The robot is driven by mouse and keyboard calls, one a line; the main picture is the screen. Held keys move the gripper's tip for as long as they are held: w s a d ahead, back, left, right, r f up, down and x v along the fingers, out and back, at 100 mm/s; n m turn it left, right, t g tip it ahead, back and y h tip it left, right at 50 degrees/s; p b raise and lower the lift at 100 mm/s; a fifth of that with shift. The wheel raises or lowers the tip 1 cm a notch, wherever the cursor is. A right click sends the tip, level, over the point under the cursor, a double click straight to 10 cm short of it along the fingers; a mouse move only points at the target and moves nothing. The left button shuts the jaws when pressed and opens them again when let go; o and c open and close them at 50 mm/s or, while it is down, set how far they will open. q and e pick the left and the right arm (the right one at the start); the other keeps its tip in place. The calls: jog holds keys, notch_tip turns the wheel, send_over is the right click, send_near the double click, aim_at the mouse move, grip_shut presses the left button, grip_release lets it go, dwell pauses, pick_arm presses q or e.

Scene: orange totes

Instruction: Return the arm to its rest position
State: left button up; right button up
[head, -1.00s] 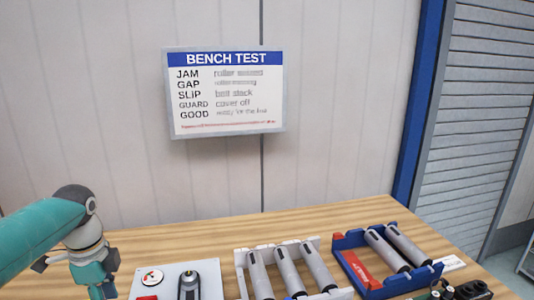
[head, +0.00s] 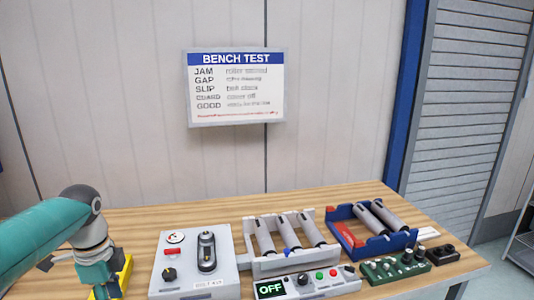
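My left arm, teal and grey, comes in from the left in the head view. Its gripper (head: 105,288) points down at the lower left, over the bench's left part. Its fingertips are at or beyond the bottom edge, so I cannot tell whether it is open or shut, or whether it holds anything. My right arm and gripper are not in view.
The wooden bench (head: 150,219) holds a yellow item (head: 125,272) partly behind my gripper, a grey control box (head: 222,236), a white roller rack (head: 262,267), an OFF display panel (head: 306,282), a blue tray (head: 379,245) with two rollers and a green block (head: 392,270). A sign (head: 237,88) hangs behind.

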pick_arm(q)
jog(key=s+d+f+g+h, duration=0.15)
jog(key=s+d+f, duration=0.35)
jog(key=f, duration=0.7)
jog(key=s+d+f+g, duration=0.3)
jog(key=s+d+f, duration=0.15)
jog(key=f, duration=0.85)
jog(key=s+d+f+n+t+h, duration=0.1)
jog(key=s+d+f+n, duration=0.5)
jog(key=s, duration=0.2)
jog(key=s+d+f+n+h, duration=0.2)
jog(key=s+d+f+n, duration=0.3)
jog(key=s+f, duration=0.15)
jog(key=w+n+t, duration=0.1)
jog(key=n, duration=0.1)
jog(key=w+n+t, duration=0.1)
jog(key=n, duration=0.1)
jog(key=w+n+t, duration=0.1)
jog(key=n+t, duration=0.1)
jog(key=shift+w+a+n+y, duration=0.2)
jog(key=shift+w+n+y, duration=0.05)
jog(key=shift+w+n, duration=0.1)
